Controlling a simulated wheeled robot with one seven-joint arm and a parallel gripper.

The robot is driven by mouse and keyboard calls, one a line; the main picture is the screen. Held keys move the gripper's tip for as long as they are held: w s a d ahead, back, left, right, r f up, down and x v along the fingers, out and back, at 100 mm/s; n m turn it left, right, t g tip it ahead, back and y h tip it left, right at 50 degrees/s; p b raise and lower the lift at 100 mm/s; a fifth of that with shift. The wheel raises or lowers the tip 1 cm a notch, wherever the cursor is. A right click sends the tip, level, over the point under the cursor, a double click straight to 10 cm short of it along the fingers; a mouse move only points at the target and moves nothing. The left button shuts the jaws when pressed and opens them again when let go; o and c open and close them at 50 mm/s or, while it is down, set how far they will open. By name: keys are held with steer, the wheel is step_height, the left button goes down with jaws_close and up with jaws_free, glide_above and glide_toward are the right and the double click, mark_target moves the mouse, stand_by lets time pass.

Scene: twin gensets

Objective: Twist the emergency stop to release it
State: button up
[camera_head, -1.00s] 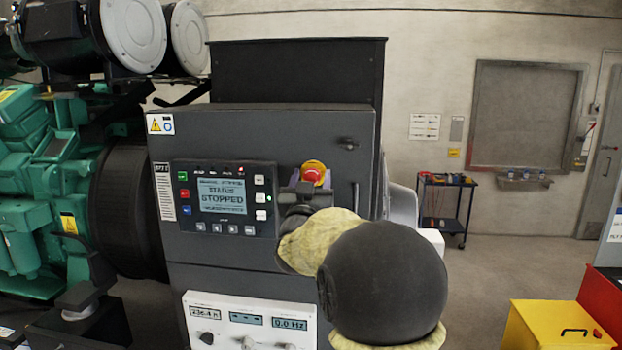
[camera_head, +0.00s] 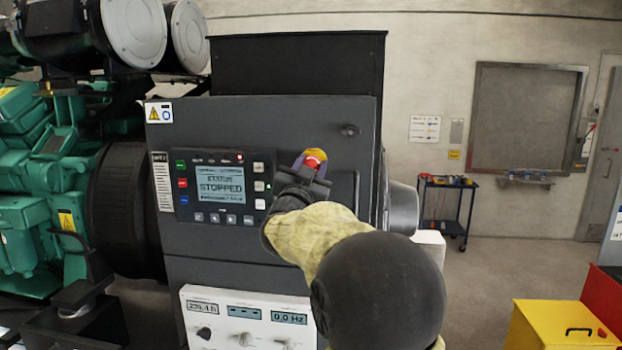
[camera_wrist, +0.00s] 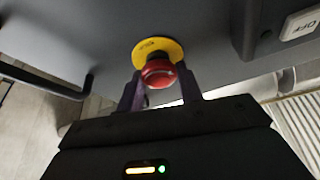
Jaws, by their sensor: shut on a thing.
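The emergency stop is a red mushroom button (camera_head: 315,156) on a yellow disc (camera_head: 317,152), on the grey genset control cabinet to the right of the display. It also shows in the wrist view as a red button (camera_wrist: 158,73) in front of its yellow disc (camera_wrist: 157,52). My gripper (camera_head: 312,163) is at the button, its purplish fingers on either side. In the wrist view my gripper (camera_wrist: 160,88) is shut on the red button. My arm comes from the lower right and covers part of the cabinet below the button.
The control panel (camera_head: 222,193) reads STOPPED, left of my gripper. A door handle (camera_head: 356,193) is just right of it. A lower white panel (camera_head: 246,318) has knobs and small displays. A yellow box (camera_head: 562,324) and a tool cart (camera_head: 447,208) stand to the right.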

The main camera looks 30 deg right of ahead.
steer(key=m+b, duration=0.1)
steer(key=m, duration=0.1)
steer(key=m+g+h, duration=0.1)
steer(key=m, duration=0.1)
steer(key=shift+s+a+g+b, duration=0.1)
steer(key=shift+g+b, duration=0.2)
steer(key=shift+b, duration=0.05)
steer(key=shift+m+g+h, duration=0.3)
steer(key=shift+m+g, duration=0.3)
steer(key=shift+m, duration=0.5)
steer(key=shift+r, duration=0.1)
steer(key=o, duration=1)
steer(key=shift+c, duration=0.2)
steer(key=b+v, duration=0.7)
steer(key=v, duration=1)
steer(key=shift+b, duration=0.3)
